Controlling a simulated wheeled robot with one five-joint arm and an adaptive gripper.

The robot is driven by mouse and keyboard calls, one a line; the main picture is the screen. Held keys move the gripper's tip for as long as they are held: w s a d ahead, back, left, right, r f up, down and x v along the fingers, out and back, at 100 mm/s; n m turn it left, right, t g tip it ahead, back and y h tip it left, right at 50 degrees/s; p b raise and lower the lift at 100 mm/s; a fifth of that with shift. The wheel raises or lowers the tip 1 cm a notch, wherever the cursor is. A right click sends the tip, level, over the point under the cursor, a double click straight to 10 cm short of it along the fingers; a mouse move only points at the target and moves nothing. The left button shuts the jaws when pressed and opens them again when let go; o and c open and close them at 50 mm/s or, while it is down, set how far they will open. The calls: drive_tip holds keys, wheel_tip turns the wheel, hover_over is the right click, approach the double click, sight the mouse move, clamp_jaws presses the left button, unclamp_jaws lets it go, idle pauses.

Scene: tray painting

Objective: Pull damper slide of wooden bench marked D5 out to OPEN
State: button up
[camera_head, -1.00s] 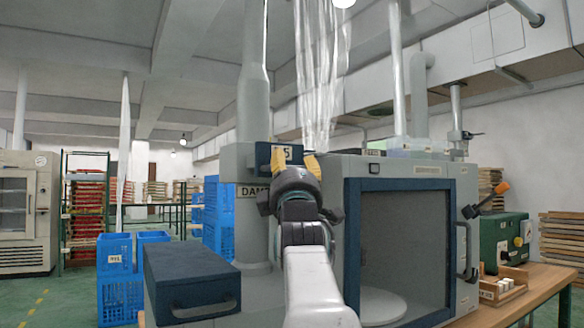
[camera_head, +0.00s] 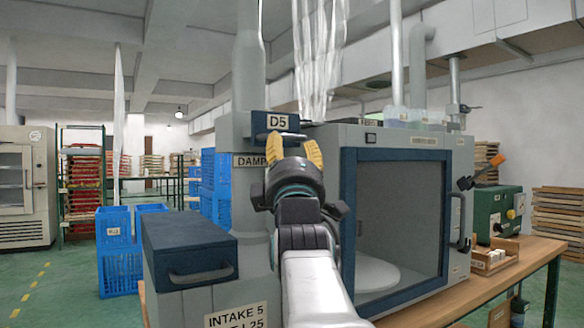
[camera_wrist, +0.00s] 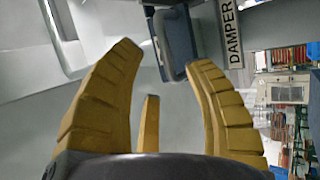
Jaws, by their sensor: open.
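The damper slide (camera_head: 259,124) is a dark blue plate tagged D5 on the grey duct box, above a sign (camera_head: 247,161) that reads "DAMP" before my gripper covers the rest. In the wrist view the slide (camera_wrist: 180,42) is a blue block with a grey handle bar on its left side, beside the DAMPER sign (camera_wrist: 231,32). My gripper (camera_head: 293,152) has yellow fingers, open and empty, just below the D5 plate in the picture. In the wrist view the slide lies beyond the gap between the fingertips (camera_wrist: 163,60). I see no contact with it.
A grey cabinet (camera_head: 405,140) with a blue-framed window stands right of the gripper on the wooden bench (camera_head: 520,262). A blue-topped intake box (camera_head: 188,243) is at lower left. Blue crates (camera_head: 120,268) and open green floor lie farther left.

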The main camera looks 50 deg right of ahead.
drive_tip(key=shift+v, duration=2.5)
